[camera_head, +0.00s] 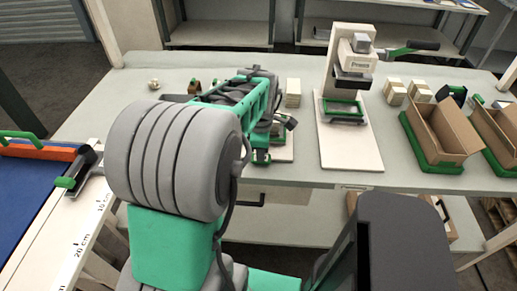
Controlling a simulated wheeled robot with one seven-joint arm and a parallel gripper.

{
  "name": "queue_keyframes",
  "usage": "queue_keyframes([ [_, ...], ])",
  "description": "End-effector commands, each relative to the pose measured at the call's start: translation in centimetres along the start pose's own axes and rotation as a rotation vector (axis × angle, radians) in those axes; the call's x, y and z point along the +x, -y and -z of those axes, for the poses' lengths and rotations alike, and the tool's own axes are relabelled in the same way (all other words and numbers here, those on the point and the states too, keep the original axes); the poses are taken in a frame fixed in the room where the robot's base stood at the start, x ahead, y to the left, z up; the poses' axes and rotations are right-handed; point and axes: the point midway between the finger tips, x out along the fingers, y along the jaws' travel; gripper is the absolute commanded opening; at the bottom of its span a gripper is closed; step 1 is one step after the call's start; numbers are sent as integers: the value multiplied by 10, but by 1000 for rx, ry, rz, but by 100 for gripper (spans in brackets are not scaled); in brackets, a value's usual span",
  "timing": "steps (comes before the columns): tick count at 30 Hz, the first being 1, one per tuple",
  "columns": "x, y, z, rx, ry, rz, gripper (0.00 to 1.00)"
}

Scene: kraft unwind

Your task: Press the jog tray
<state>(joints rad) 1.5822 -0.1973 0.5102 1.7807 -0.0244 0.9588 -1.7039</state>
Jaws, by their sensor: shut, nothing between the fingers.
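My arm reaches over the table, and my gripper (262,156) is low over a pale plate (283,154) in the middle of the table. The gripper is shut with nothing visible in it. The arm and gripper hide much of that plate, so I cannot tell whether it is the jog tray or whether the fingers touch it. A green-framed tray (343,107) sits under the head of a press (352,62), on a white base board (347,148). It is to the right of my gripper and apart from it.
A stack of pale blocks (293,93) stands behind the gripper. Open cardboard boxes in green trays (433,157) stand at the right, with small cartons (395,91) behind them. A ruled cutting bench (85,228) is at the left. The table's front edge is below the gripper.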

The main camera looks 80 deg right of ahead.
Motion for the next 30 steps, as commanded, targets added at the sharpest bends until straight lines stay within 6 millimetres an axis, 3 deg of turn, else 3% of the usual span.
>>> queue_keyframes([
  [1, 11, 8, -2, 9, 0, 24, 0],
  [3, 12, 8, -2, 10, 1, 26, 0],
  [8, 0, 8, -1, 9, 1, 25, 0],
  [24, -121, 4, 7, -13, 1, -3, 0],
  [30, -140, 5, 6, -11, 1, -2, 0],
])
